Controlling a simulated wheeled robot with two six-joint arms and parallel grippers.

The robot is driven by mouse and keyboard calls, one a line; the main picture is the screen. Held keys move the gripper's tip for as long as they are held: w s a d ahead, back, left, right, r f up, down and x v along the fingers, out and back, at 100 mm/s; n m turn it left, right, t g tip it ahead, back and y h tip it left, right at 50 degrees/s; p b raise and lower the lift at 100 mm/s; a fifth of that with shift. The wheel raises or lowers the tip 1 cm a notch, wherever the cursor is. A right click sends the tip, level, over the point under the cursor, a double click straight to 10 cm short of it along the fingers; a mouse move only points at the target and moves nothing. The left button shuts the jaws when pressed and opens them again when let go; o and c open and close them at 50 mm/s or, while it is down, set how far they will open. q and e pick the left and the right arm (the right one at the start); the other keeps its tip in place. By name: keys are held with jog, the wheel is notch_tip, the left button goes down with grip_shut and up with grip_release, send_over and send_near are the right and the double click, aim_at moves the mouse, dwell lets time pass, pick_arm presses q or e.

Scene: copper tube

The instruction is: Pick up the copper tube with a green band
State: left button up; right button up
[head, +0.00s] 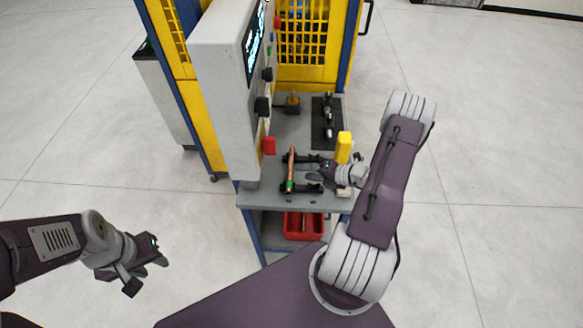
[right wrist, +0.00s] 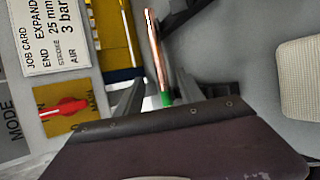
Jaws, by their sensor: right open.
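The copper tube (head: 291,165) lies on the grey bench top, across dark supports, with its green band (head: 290,186) at the near end. In the right wrist view, the copper tube (right wrist: 154,50) shows between my two open fingers. Its green band (right wrist: 166,98) is close to the gripper's body, which hides the end of the tube. My right gripper (head: 320,172) is open just right of the tube in the head view; I cannot tell whether it touches it. My left gripper (head: 148,270) is open and empty over the floor at lower left.
A grey control panel (head: 228,90) stands close on the left of the tube. A yellow block (head: 344,147) stands right of the tube, and a black tray (head: 327,125) lies behind. A red bin (head: 304,226) sits on the lower shelf.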

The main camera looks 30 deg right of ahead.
aim_at(292, 171)
jog(key=p+x, duration=0.2)
jog(key=x, duration=0.2)
jog(key=shift+w+a+f, duration=0.15)
jog(key=shift+w+a, duration=0.05)
jog(key=shift+w, duration=0.1)
jog(key=shift+w+f, duration=0.2)
grip_shut()
jog(key=shift+r, duration=0.1)
notch_tip(292, 171, up, 4)
jog(key=shift+f+b, duration=0.15)
jog(key=shift+b, duration=0.55)
jog(key=w+d+r+b, duration=0.2)
jog(key=w+d+r, duration=0.4)
jog(key=w, duration=0.4)
jog(key=shift+r+b, duration=0.4)
jog(key=shift+r, duration=0.25)
